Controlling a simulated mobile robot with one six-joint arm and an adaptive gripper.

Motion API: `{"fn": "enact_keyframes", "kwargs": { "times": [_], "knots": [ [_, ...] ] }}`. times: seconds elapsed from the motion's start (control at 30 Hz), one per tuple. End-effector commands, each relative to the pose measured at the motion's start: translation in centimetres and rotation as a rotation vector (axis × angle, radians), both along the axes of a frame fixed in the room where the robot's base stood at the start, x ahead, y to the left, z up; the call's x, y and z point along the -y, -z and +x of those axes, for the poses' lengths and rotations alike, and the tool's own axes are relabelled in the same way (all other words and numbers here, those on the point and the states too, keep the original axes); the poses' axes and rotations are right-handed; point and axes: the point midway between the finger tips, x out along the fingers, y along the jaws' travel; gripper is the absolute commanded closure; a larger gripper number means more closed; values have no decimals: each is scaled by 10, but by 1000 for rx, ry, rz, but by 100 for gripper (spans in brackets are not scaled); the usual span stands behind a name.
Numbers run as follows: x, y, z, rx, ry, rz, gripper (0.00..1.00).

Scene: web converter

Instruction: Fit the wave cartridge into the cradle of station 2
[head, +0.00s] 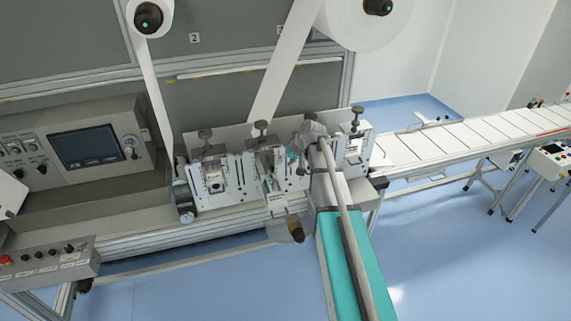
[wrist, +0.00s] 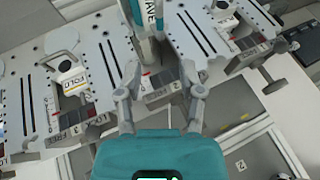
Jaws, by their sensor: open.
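In the wrist view, the wave cartridge (wrist: 149,22) is a pale piece with teal edges and "WAVE" lettering. It lies at the middle slot of the pale station plate, its upper end cut off by the frame. My gripper (wrist: 160,93) is open, its two grey fingers spread on either side below the lettering. I see no contact between fingers and cartridge. A grey block with a red label shows between the fingers. In the head view, my gripper (head: 306,136) is over the row of stations, right of the middle one (head: 266,160). Whether the cartridge is seated in a cradle cannot be told.
A cartridge marked "FOLD" (wrist: 71,78) stands left in the wrist view. Black knobs stand above the stations. A control panel with a screen (head: 86,146) is at left, a conveyor (head: 470,135) at right. Paper webs run down behind the stations.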

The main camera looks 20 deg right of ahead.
Motion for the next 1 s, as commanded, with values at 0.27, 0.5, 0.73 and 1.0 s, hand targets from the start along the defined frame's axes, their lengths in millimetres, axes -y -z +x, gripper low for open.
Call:
{"fn": "enact_keyframes", "kwargs": {
  "times": [0.27,0.5,0.73,1.0],
  "knots": [
    [-23,7,-41,-62,-26,-47,51],
    [-65,22,-144,-223,-73,-195,51],
    [-81,28,-230,-352,-82,-349,51],
    [-83,28,-251,-391,-76,-401,51]
  ]
}}
